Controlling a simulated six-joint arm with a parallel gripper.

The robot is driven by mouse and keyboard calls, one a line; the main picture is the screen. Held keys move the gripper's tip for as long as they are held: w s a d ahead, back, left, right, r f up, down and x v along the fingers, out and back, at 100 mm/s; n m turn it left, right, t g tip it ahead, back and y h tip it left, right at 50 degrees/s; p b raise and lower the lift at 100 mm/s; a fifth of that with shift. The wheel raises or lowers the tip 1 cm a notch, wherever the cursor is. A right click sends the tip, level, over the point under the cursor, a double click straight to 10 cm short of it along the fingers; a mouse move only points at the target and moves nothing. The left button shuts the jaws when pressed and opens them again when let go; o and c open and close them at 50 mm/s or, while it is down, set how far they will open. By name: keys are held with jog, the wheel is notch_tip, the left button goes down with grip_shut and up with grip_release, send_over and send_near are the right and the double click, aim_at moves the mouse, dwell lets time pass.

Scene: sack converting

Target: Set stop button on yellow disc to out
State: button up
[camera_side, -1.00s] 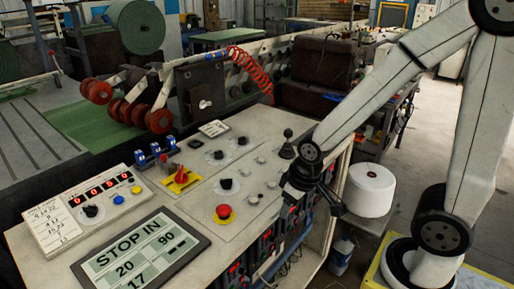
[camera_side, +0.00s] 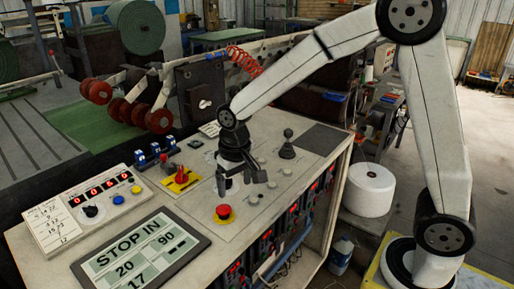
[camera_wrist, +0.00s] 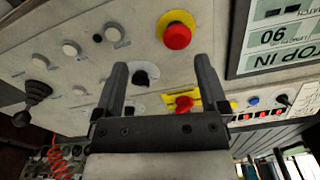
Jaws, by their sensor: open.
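The stop button is a red mushroom cap (camera_side: 223,211) on a yellow disc (camera_side: 230,219), on the sloping panel top, right of the display. In the wrist view the red cap (camera_wrist: 177,36) and its yellow disc (camera_wrist: 186,18) show beyond the fingertips. My gripper (camera_side: 246,186) is open and empty, a little above the panel, behind and to the right of the button. In the wrist view my gripper (camera_wrist: 162,66) has its two fingers wide apart, with a black knob (camera_wrist: 141,79) between them. The display (camera_side: 140,256) reads "STOP IN".
A red switch on a yellow plate (camera_side: 182,178) sits left of my gripper. A black joystick (camera_side: 288,146) and several small grey buttons lie to its right. A box with a red-digit readout (camera_side: 85,205) stands at the left. The panel's front edge drops off at the right.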

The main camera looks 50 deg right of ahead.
aim_at(223, 208)
jog(key=shift+w+a+r+m+g, duration=0.2)
jog(key=shift+w+a, duration=0.25)
jog(key=shift+w, duration=0.25)
jog(key=shift+w+a+r+m+g, duration=0.1)
jog(key=shift+w+a+r, duration=0.05)
jog(key=shift+w+a, duration=0.4)
jog(key=shift+w+d, duration=0.1)
jog(key=shift+f, duration=0.1)
jog(key=shift+f, duration=3.8)
